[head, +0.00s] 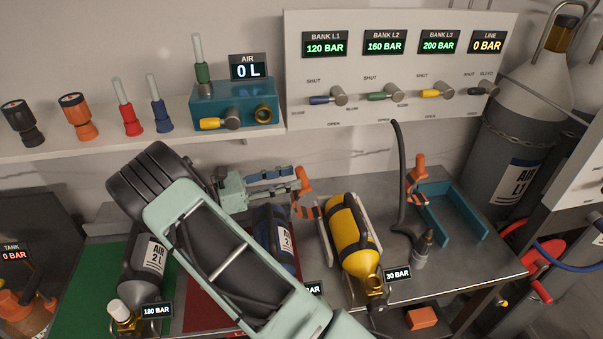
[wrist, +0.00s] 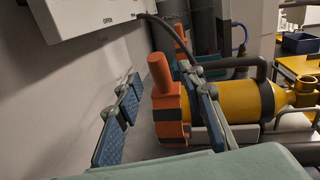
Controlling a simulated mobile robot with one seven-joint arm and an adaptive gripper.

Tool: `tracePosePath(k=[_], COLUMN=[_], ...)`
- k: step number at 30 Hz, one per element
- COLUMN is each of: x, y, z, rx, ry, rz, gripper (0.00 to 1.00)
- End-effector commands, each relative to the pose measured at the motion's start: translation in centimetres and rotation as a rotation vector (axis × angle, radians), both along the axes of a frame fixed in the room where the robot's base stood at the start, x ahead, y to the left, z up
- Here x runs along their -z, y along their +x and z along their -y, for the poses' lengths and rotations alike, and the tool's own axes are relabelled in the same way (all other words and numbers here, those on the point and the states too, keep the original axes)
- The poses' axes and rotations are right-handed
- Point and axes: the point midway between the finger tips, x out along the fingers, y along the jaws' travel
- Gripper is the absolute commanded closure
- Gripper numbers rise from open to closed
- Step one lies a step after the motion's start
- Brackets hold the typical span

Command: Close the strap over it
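A yellow cylinder (head: 356,240) lies in a pale cradle (head: 328,240) on the bench, its brass valve towards the front. It also shows in the wrist view (wrist: 244,100). An orange strap with a knob-like handle (head: 303,180) stands up at the cradle's back left. Its dark-banded part (head: 308,208) is beside the cylinder, not over it. In the wrist view, the orange strap (wrist: 166,105) is between my fingers, closer to the right one. My gripper (head: 285,181) is open, fingers wide apart, its tips close to the handle. I cannot tell whether they touch it.
A teal cradle (head: 450,215) with another orange strap (head: 415,178) stands empty at the right. A black hose (head: 400,165) rises between the cradles. A blue cylinder (head: 275,235) and a dark grey cylinder (head: 145,262) lie to the left, partly behind my arm. A valve panel (head: 395,70) is above.

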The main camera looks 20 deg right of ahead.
Motion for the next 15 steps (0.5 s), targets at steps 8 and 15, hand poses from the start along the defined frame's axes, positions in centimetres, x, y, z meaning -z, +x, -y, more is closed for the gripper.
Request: tracePosePath(k=[8,15], x=[-0.1,0.1], y=[-0.1,-0.1], z=[3.7,4.3], rx=[0.0,0.0], ry=[0.002,0.003], rz=[0.0,0.001], gripper=[0.64,0.64])
